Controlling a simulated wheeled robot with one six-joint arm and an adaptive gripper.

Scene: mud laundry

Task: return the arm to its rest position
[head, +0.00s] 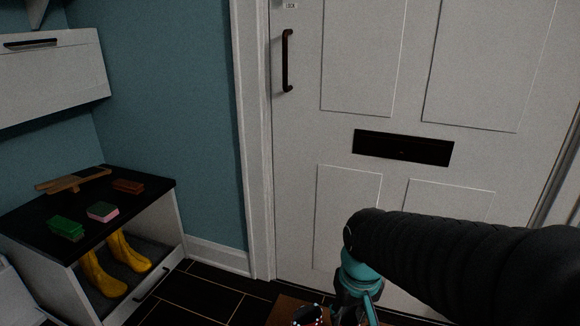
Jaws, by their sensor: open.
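My arm, in a black ribbed sleeve, reaches in from the right edge of the head view. It ends in a teal wrist joint that points down. My gripper (357,306) hangs below the wrist at the bottom edge, and its lower part is cut off by the frame. It is open, and I see nothing held in the part that shows. It is in front of the white door (300,190), well to the right of the bench.
A black-topped bench (150,190) at left holds a green block (66,229), a pink-and-green block (103,212), a brown block (128,186) and a wooden piece (72,180). Yellow boots (103,275) stand below. A brown surface (287,309) with a dark object (308,316) lies near my gripper.

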